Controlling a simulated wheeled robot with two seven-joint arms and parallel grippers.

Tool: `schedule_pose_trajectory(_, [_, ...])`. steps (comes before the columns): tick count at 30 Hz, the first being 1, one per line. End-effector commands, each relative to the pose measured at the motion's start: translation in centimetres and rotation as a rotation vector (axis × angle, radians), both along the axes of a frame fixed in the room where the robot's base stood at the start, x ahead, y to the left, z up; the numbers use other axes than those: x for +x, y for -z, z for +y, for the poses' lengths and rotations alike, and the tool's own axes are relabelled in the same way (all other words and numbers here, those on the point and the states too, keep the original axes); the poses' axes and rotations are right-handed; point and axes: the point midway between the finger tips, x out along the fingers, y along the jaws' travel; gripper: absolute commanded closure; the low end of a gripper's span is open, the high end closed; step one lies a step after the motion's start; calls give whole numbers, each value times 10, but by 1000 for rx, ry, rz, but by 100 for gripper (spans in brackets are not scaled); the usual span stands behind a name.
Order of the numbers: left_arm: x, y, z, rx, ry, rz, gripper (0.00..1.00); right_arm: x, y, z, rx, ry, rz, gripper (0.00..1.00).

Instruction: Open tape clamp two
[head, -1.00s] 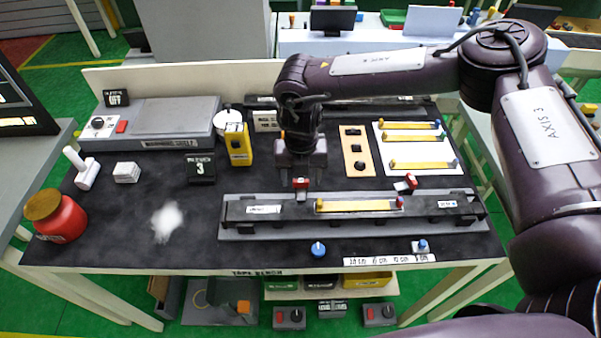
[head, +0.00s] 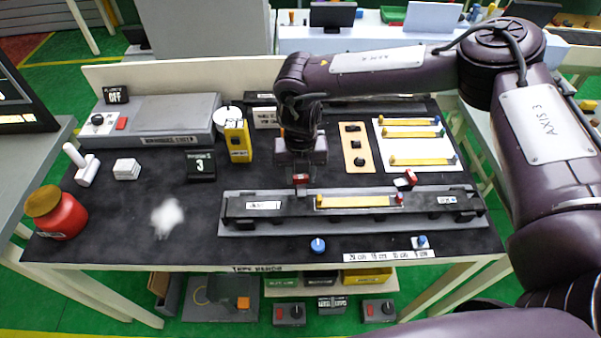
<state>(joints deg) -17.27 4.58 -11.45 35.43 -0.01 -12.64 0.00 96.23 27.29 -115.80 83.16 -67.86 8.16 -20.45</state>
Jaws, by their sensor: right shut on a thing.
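A dark clamp rail (head: 290,216) lies across the front of the bench. A yellow strip (head: 356,201) sits on its middle. Two red clamp levers stand along its back edge, a left one (head: 300,179) and a right one (head: 405,179). I cannot read which is clamp two. My right gripper (head: 301,173) points down at the left red lever and is shut on it. Its fingers partly hide the lever's top. The right red lever is free and looks tilted. My left gripper is not in view.
A white board with yellow strips (head: 398,164) and a tan button panel (head: 347,164) lie behind the rail. A blue knob (head: 318,245) stands in front.

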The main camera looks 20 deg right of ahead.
Motion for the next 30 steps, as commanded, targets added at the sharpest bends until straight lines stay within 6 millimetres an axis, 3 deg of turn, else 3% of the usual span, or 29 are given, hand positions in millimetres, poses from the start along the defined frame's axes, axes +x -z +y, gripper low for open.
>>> schedule_pose_trajectory(8, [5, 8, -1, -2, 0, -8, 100, 1, 1, 0, 1, -177, -1, 86])
schedule_pose_trajectory(30, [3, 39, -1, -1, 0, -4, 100, 1, 0, 0, 2, -874, -3, 86])
